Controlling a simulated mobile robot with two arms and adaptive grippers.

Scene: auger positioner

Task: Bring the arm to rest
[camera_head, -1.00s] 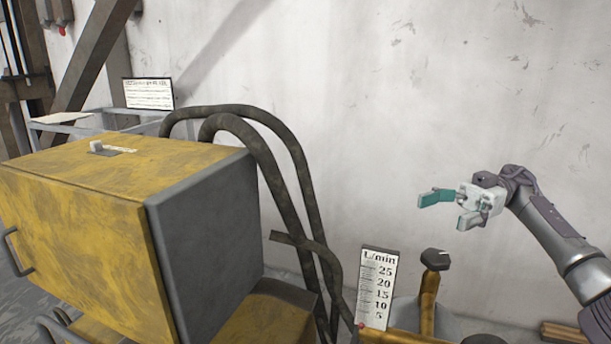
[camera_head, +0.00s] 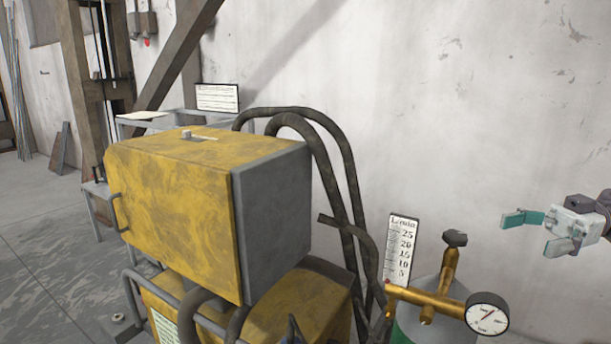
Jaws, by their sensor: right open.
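My right gripper (camera_head: 533,232) is at the right edge of the head view, in the air in front of the white wall. Most of my right arm is outside the picture. The gripper appears above and to the right of the gas regulator and touches nothing. My left gripper is not in the picture.
A yellow and grey machine box (camera_head: 185,195) stands at centre left with thick dark hoses (camera_head: 345,165) behind it. A brass regulator (camera_head: 425,298), round gauge (camera_head: 487,313) and flow scale (camera_head: 402,250) stand lower right. Open floor (camera_head: 45,240) lies at left.

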